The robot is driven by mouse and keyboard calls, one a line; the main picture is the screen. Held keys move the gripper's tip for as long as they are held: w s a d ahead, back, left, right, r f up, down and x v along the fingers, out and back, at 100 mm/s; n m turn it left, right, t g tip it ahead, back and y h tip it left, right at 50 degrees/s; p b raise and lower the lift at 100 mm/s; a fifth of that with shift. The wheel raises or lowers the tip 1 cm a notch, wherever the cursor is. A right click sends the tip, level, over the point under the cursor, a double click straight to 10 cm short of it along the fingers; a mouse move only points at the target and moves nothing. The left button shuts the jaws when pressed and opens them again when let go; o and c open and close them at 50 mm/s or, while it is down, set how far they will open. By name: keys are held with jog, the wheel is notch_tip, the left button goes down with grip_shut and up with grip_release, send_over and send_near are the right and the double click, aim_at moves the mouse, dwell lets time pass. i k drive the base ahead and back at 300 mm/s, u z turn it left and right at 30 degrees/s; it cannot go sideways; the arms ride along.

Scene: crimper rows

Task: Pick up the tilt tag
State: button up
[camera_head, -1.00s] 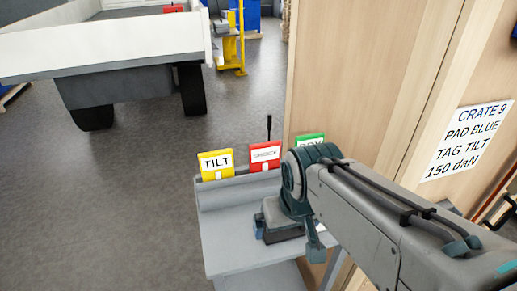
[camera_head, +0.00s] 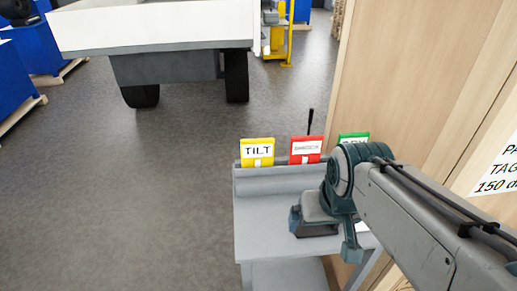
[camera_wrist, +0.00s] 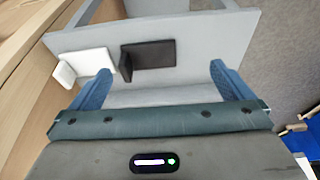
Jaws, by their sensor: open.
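The tilt tag (camera_head: 257,152) is a yellow card with a white panel lettered TILT. It stands upright at the left end of the back ledge of a grey cart (camera_head: 275,215) in the head view. My gripper (camera_wrist: 162,88) shows in the wrist view as two blue fingers, wide apart with nothing held between them. In that view it is above a grey surface with a white and a black flat piece. The tilt tag cannot be made out there. In the head view my arm reaches over the cart, right of the tag.
A red tag (camera_head: 305,150) stands right of the tilt tag, then a green tag (camera_head: 353,138) partly hidden by my arm. A thin dark rod rises behind the red tag. A wooden crate (camera_head: 430,80) stands close on the right. The floor left of the cart is clear.

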aim_at(254, 153)
jog(key=k, duration=0.5)
jog(key=u, duration=0.9)
jog(key=i, duration=0.7)
jog(key=z, duration=0.85)
